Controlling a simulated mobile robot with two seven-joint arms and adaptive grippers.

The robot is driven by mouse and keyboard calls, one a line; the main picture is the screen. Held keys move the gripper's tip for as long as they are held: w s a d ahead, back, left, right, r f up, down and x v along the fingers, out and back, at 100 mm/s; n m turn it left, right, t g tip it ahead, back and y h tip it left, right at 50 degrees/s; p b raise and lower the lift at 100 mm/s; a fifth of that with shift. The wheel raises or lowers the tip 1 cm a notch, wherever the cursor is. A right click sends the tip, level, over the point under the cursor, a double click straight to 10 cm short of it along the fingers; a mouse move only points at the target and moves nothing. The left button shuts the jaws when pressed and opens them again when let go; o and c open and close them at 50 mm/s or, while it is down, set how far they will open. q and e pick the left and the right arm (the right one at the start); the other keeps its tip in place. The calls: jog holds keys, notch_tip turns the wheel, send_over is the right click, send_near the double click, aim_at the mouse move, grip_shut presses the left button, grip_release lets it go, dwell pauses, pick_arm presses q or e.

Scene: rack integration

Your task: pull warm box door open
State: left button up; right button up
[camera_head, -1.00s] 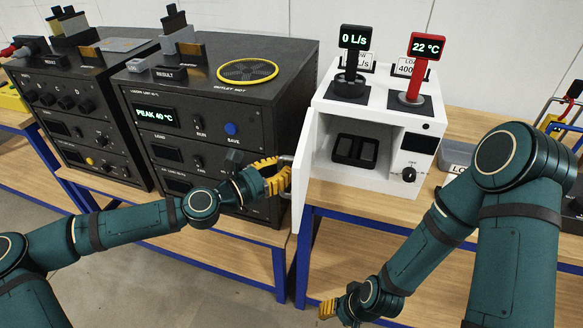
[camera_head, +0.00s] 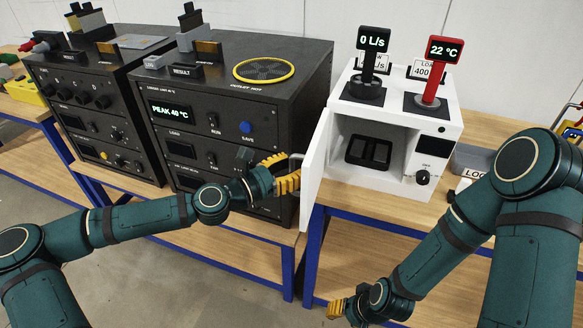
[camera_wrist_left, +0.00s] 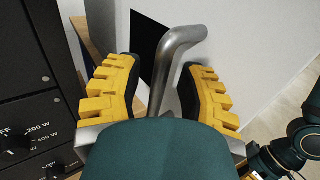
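The white warm box (camera_head: 395,200) stands on a wooden table at centre right. Its door (camera_head: 313,178) is swung open on the left side and juts toward me, so the inside shows. My left gripper (camera_head: 291,171) is at the door's metal handle (camera_head: 294,161). In the left wrist view, the two yellow fingers of this gripper (camera_wrist_left: 160,85) are apart on either side of the bent handle (camera_wrist_left: 172,53), with a visible gap on the left. My right gripper (camera_head: 336,307) is low in front of the table; its fingers are too small to read.
A black console (camera_head: 250,165) stands just left of the door, close to my left gripper. A flow display (camera_head: 374,40) and a red temperature display (camera_head: 445,50) stand on top. A grey bin (camera_head: 472,159) is at right.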

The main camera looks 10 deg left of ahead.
pick_arm(q)
jog(key=shift+d, duration=0.1)
jog(key=v, duration=1.2)
dwell(0.4)
